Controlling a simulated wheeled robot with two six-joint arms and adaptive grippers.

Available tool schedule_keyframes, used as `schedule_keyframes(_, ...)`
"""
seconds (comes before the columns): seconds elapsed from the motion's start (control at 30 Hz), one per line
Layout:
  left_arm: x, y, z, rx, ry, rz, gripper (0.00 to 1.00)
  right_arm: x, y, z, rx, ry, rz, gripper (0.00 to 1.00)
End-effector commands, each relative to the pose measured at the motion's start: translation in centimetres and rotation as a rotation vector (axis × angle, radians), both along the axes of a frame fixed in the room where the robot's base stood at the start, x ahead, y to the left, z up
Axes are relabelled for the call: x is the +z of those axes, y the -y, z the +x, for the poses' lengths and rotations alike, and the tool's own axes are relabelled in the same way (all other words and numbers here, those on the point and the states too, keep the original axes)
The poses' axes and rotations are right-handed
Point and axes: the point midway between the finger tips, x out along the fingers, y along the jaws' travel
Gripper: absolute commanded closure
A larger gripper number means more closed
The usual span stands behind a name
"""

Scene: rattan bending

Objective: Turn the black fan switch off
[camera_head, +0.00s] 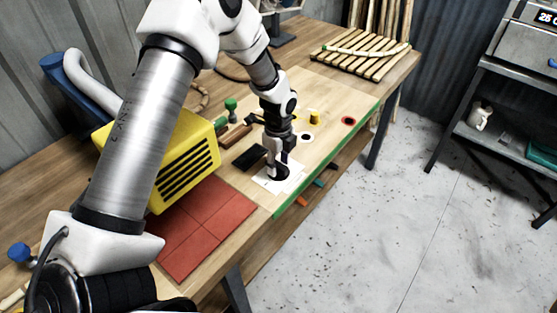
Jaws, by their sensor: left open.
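My left gripper (279,170) points down at the worktable, close to its front edge, and is open. Just beneath it is a small black item (283,174) on a white plate or sheet (268,184). This may be the black fan switch, but the fingers cover part of it and its on or off position cannot be read. I cannot tell whether the fingers touch it. A flat black block (249,157) lies just left of the gripper. My right gripper is not in view.
A yellow slatted box (188,160) and red tiles (201,229) are left of the gripper. A green-topped tool (231,105), a yellow cylinder (314,117) and a red-black disc (348,121) stand nearby. A rattan slat rack (360,60) lies at the far end. Floor is clear at right.

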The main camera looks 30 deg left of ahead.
Motion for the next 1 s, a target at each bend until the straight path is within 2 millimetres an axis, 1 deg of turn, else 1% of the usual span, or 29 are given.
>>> schedule_keyframes(0.1, -0.39, 0.02, 0.0, 0.0, 0.0, 0.0, 0.52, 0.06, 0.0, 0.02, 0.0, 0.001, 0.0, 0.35)
schedule_keyframes(0.23, -0.38, 0.02, 0.01, 0.0, 0.001, 0.0, 0.52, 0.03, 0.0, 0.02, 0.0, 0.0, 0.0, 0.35)
schedule_keyframes(0.27, -0.38, 0.02, 0.01, 0.0, 0.001, 0.0, 0.56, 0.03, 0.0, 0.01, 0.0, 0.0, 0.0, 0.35)
schedule_keyframes(0.3, -0.38, 0.02, 0.01, 0.0, 0.001, 0.0, 0.7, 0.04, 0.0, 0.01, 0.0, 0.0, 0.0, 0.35)
schedule_keyframes(0.37, -0.37, 0.02, 0.0, 0.0, 0.0, 0.0, 0.91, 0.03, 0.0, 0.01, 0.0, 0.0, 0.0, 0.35)
schedule_keyframes(0.4, -0.38, 0.03, -0.01, 0.0, 0.0, 0.0, 1.0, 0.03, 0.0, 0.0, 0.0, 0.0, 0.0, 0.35)
schedule_keyframes(0.77, -0.51, 0.02, -0.12, 0.008, -0.003, -0.001, 1.0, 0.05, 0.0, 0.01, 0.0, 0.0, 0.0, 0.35)
schedule_keyframes(1.0, -0.52, 0.03, -0.19, 0.078, -0.006, 0.0, 1.0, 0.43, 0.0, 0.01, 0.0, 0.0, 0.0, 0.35)
